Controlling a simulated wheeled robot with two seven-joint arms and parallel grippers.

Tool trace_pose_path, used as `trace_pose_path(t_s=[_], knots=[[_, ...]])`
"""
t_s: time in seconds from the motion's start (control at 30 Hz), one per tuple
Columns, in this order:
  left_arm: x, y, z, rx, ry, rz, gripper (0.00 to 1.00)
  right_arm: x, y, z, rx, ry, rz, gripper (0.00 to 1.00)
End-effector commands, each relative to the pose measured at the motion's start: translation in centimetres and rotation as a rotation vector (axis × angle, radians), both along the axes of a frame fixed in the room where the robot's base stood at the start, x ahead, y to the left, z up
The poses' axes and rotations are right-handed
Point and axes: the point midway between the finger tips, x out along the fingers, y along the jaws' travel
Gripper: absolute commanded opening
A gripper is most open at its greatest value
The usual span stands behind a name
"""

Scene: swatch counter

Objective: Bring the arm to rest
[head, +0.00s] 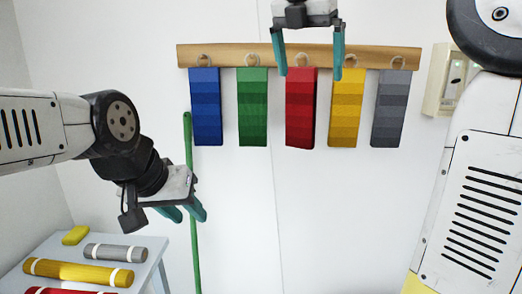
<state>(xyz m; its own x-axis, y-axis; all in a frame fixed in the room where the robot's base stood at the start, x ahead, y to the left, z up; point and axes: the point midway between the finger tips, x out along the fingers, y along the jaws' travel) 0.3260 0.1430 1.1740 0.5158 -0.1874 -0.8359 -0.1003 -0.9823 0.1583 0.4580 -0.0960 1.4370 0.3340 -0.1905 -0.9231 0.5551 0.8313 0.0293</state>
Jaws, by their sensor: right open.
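My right gripper (309,76) hangs at the top middle, fingers pointing down and spread apart, with nothing between them. In the picture its fingers overlap the rail and frame the red swatch (299,110); how far in front of it they are, I cannot tell. My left gripper (187,215) is at the left, tilted down over the area by the side table, its teal fingertips apart and holding nothing. My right arm fills the right edge.
A wooden rail (226,56) holds blue (207,108), green (252,108), red, yellow (346,108) and grey (389,110) swatches. A green pole (188,150) stands behind my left gripper. A side table (143,278) bears a grey roll (105,252), a yellow roll (75,272), a red roll (55,291) and a yellow block (76,235). A wall box (437,80) is at right.

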Motion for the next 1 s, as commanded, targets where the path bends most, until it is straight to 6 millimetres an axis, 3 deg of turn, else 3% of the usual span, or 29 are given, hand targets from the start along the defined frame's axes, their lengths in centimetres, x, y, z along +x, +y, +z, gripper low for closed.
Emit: trace_pose_path(t_s=[0.37, 0.57, 0.77, 1.0], knots=[[0.0, 0.0, 0.0, 0.000, 0.001, 0.000, 0.36, -1.1, -1.1, -2.6, 0.132, -0.065, -0.246, 1.00], [0.0, 0.0, 0.0, 0.000, 0.001, 0.000, 0.36, -2.3, -2.0, -5.4, 0.273, -0.113, -0.493, 1.00], [0.0, 0.0, 0.0, 0.000, 0.001, 0.000, 0.36, -5.0, -3.3, -10.6, 0.521, -0.164, -0.917, 1.00], [0.0, 0.0, 0.0, 0.000, 0.001, 0.000, 0.36, -9.7, -4.5, -19.4, 0.940, -0.163, -1.656, 1.00]])
